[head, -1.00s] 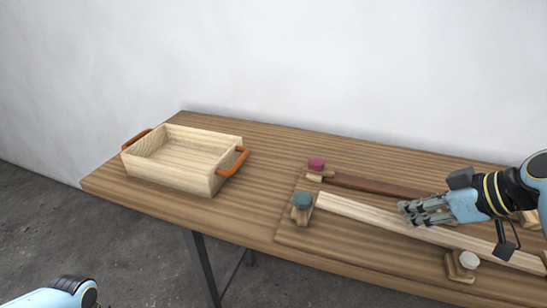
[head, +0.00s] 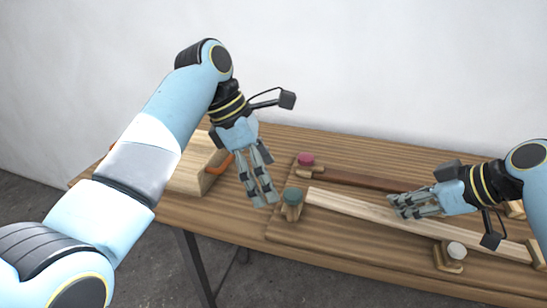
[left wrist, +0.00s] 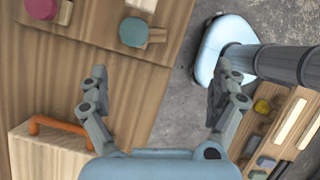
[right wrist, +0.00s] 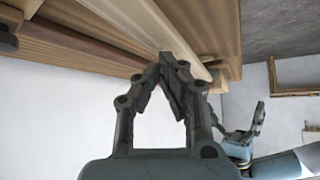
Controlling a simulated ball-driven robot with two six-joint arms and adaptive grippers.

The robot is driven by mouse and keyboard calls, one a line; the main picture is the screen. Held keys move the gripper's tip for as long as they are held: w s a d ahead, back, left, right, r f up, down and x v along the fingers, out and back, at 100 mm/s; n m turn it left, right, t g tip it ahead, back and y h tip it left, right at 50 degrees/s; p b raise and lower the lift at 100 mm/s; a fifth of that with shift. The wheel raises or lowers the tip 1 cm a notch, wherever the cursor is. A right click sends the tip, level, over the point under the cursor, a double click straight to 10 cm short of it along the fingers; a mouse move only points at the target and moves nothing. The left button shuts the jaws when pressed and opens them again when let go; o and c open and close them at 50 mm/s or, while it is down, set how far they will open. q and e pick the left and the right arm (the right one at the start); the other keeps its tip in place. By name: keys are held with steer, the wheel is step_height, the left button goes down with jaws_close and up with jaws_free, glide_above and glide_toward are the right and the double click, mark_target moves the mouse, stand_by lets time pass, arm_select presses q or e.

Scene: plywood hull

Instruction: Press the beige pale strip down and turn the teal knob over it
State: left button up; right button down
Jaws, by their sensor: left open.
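The beige pale strip (head: 345,206) lies along the board, its left end near the teal knob (head: 292,196). Its end also shows in the left wrist view (left wrist: 141,4). The teal knob, seen in the left wrist view (left wrist: 132,32), has a wooden tab (left wrist: 156,36) pointing toward the table's front edge, not over the strip. My left gripper (head: 264,202) is open and empty, left of the teal knob and apart from it. My right gripper (head: 393,205) is shut, its fingertips at the strip's middle part (right wrist: 150,22); I cannot tell whether they press on it.
A crimson knob (head: 305,159) stands behind at the end of a dark strip (head: 365,180). A white knob (head: 455,250) on a wooden block is at the front right.

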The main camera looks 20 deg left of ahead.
mark_target(295, 197)
arm_select(q)
steer(key=w+d+f, duration=0.1)
steer(key=f, duration=0.1)
steer(key=w+d+f+n+t, duration=0.1)
steer(key=d+f, duration=0.1)
steer(key=f, duration=0.1)
steer(key=w+d+f+n, duration=0.1)
steer(key=d+f, duration=0.1)
steer(key=f, duration=0.1)
steer(key=shift+w+d+f+y, duration=0.15)
steer(key=shift+w+f+y, duration=0.1)
steer(key=shift+w+y, duration=0.15)
steer(key=c, duration=1.3)
steer(key=shift+o, duration=0.2)
arm_select(e)
steer(key=shift+f, duration=0.15)
